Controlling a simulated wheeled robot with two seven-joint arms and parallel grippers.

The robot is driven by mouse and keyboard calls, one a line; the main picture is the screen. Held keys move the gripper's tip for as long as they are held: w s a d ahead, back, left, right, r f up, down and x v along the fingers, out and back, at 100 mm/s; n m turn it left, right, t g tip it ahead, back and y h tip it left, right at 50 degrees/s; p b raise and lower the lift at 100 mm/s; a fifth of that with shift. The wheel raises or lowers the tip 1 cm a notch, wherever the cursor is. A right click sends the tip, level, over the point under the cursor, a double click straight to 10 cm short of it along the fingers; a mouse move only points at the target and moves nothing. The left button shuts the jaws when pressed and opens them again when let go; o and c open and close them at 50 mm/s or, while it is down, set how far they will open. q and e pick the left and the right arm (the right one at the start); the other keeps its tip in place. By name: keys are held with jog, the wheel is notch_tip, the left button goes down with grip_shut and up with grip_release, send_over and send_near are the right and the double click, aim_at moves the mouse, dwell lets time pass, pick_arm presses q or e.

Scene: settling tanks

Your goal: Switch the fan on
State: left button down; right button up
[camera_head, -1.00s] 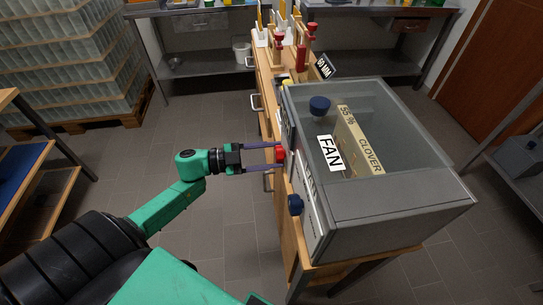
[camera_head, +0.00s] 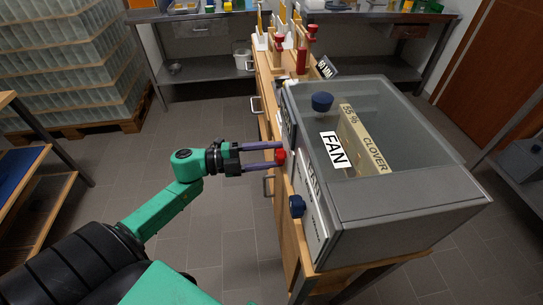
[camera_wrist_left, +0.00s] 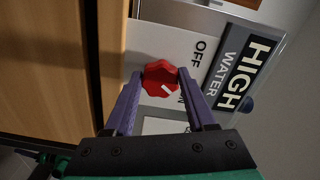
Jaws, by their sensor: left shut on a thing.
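The red knob (camera_head: 281,156) sits on the left side of a grey tank (camera_head: 400,215) with a clear lid. In the left wrist view the same red knob (camera_wrist_left: 160,75) is on a white plate, with "OFF" above right of it and a partly hidden label ending in "N" to its lower right. Its white mark points to the lower right, towards that "N". My left gripper (camera_head: 282,157) has its purple fingers on both sides of the knob, shut on it. A "FAN" sign (camera_head: 333,150) lies over the lid. My right gripper is not in view.
A "HIGH WATER" sign (camera_wrist_left: 242,70) is beside the red knob. Red-handled clamps (camera_head: 304,55) stand behind.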

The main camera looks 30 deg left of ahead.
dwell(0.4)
pick_arm(q)
jog(key=shift+c, duration=1.1)
grip_release()
jog(key=shift+s, duration=0.1)
jog(key=b+v, duration=0.2)
jog(key=v, duration=1.2)
jog(key=shift+s+a, duration=0.15)
jog(key=shift+a, duration=0.1)
